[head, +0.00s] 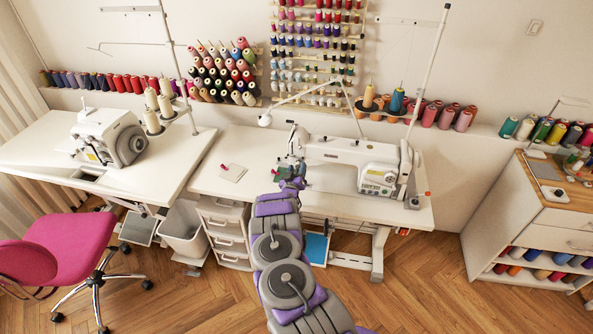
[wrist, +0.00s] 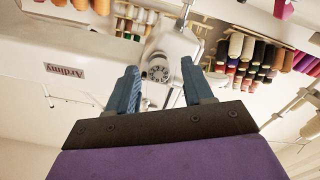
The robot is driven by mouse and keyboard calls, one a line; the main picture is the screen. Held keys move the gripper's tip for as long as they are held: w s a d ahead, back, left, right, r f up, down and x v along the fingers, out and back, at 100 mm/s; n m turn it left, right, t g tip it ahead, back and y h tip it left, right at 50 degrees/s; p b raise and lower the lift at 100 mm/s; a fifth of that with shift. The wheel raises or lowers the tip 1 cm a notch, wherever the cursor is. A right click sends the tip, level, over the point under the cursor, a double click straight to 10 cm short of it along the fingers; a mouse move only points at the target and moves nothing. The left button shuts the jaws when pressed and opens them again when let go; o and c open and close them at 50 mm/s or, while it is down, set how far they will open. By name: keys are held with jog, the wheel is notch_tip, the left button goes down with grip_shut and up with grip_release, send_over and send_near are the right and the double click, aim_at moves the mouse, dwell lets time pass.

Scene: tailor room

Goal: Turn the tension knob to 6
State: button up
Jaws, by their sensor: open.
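The white sewing machine (head: 345,150) stands on the middle table, with its needle end at the left. My gripper (head: 292,172) is at that end in the head view, small and partly merged with the machine's outline. In the wrist view my gripper (wrist: 160,90) shows two blue-grey fingers, spread apart with nothing between them. A round grey dial (wrist: 158,73) on a white body shows beyond the fingers, in the gap between them. I cannot tell whether it is the tension knob, and no number or setting is readable. A white arm labelled "Ardimy" (wrist: 64,72) is at the left.
A second white machine (head: 108,137) stands on the left table. A thread stand (head: 410,100) rises behind the sewing machine. A small pad with a red item (head: 233,172) lies on the middle table. A pink chair (head: 65,250) and a bin (head: 183,230) stand at the left.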

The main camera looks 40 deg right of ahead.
jog(key=p+v, duration=0.1)
jog(key=v, duration=1.6)
jog(key=shift+a+p, duration=0.2)
jog(key=shift+p, duration=0.1)
